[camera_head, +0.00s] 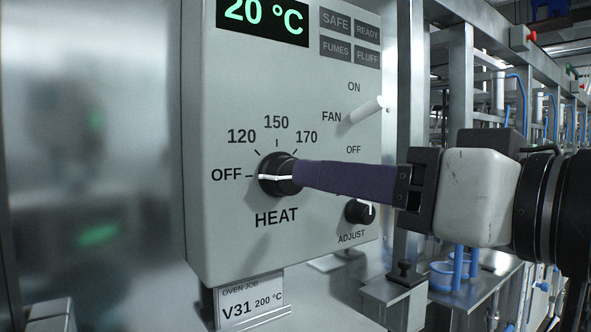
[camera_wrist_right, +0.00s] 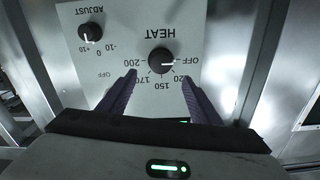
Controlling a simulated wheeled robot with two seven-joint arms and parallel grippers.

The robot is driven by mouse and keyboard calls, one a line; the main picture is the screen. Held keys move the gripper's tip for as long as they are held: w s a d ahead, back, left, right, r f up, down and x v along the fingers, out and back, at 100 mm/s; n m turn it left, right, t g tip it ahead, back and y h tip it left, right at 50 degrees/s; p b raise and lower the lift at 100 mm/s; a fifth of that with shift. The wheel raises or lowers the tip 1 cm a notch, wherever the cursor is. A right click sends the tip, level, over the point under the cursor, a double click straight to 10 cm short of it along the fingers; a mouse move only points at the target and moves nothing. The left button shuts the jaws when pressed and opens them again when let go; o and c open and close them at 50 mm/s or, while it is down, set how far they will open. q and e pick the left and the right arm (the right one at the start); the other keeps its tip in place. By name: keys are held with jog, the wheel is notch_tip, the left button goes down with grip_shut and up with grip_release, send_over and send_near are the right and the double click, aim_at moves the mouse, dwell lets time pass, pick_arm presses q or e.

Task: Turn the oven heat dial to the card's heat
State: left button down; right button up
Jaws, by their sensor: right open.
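The black heat dial (camera_head: 278,174) is on the grey oven control box (camera_head: 215,225), with its white pointer at OFF. It also shows in the right wrist view (camera_wrist_right: 160,60), upside down, with marks OFF, 120, 150, 170 and 200. The oven job card (camera_head: 250,304) below the box reads V31 200 °C. My right gripper (camera_head: 298,174) comes in from the right with purple fingers at the dial, hiding the 200 mark in the head view. In the wrist view its fingers (camera_wrist_right: 158,76) are apart, one on each side of the dial; contact cannot be told.
The display (camera_head: 262,20) reads 20 °C. A white fan lever (camera_head: 366,110) sticks out above my fingers, and the adjust knob (camera_head: 360,211) sits just below them. Metal frames and a bench with blue cups (camera_head: 441,276) stand at the right.

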aim_at(286, 176)
jog(key=p+x, duration=0.2)
jog(key=x, duration=0.7)
jog(key=shift+f, duration=0.1)
jog(key=shift+c, duration=0.4)
